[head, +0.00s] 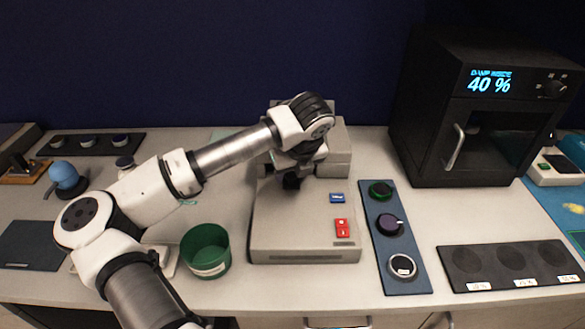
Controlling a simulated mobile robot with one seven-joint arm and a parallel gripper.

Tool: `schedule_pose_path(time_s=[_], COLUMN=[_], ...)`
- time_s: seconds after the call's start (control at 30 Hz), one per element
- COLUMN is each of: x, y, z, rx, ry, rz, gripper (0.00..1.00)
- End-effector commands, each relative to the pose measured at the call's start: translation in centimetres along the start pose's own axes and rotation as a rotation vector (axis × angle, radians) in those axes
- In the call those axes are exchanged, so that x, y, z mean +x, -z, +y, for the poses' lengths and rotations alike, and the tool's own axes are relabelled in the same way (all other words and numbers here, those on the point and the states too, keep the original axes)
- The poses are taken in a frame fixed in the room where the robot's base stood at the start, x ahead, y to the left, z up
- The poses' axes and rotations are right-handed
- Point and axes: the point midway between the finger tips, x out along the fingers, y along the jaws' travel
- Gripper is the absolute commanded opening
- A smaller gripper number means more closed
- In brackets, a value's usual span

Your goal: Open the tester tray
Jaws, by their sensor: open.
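The tester (300,225) is a beige machine in the middle of the bench, with a blue button (337,198) and a red button (342,228) on its flat top and a raised block at the back. I cannot make out the tray as a separate part; my arm covers part of the machine's rear. My gripper (291,184) is a small dark shape pointing down over the tester's upper left part, left of the blue button. It is open, and nothing shows between its fingers. I cannot tell whether it touches the machine.
A green cup (207,251) stands left of the tester, close to my arm. A blue strip (395,240) with several round pieces lies close on the right. A black mat (510,265) with round spots lies further right, before a black cabinet (480,110) reading 40 %.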

Motion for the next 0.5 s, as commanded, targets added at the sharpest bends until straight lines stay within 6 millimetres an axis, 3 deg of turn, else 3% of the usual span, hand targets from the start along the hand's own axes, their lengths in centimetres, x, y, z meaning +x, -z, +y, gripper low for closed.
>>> schedule_pose_path(time_s=[0.2,0.5], x=[0.03,0.0], y=[0.0,0.0], z=[0.0,0.0], rx=[0.0,0.0], ry=[0.0,0.0], rz=[0.0,0.0], gripper=[0.46,0.06])
